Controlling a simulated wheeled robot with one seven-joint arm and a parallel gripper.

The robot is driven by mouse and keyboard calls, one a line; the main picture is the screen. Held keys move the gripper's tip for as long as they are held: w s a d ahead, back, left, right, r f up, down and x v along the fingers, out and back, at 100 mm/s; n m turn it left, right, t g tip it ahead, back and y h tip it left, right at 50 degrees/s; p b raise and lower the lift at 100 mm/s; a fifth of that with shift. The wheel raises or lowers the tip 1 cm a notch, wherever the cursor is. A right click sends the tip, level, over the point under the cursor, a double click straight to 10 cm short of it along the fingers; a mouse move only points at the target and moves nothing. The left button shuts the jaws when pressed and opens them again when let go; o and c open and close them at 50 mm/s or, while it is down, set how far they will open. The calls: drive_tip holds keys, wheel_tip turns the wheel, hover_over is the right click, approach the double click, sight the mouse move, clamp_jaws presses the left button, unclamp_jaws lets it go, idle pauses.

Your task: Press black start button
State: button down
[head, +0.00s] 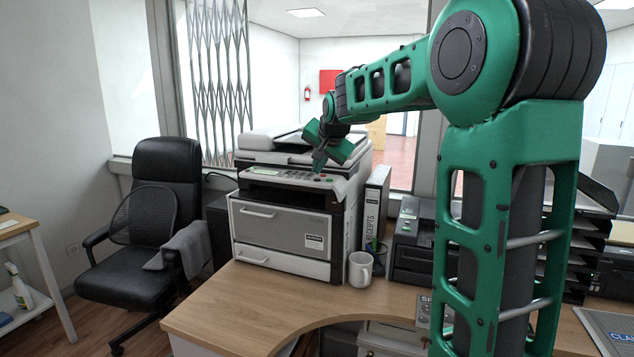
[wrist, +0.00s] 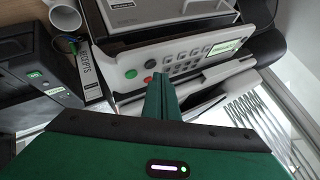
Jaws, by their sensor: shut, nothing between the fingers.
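The grey and white copier (head: 280,215) stands on the counter in the head view. A small dark spot just left of the fingertips may be the black start button; I cannot tell for sure. My gripper (head: 319,166) is shut and empty at the right end of the panel. In the wrist view its fingertips (wrist: 161,77) are close to the panel's edge; whether they touch is unclear.
A white mug (head: 360,270) and a receipts binder (head: 375,213) stand right of the copier. A dark machine (head: 412,245) is further right. A black office chair (head: 160,225) stands left. The front of the wooden counter (head: 240,305) is clear.

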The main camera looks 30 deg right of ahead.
sight(318, 182)
drive_tip(key=shift+r, duration=2.95)
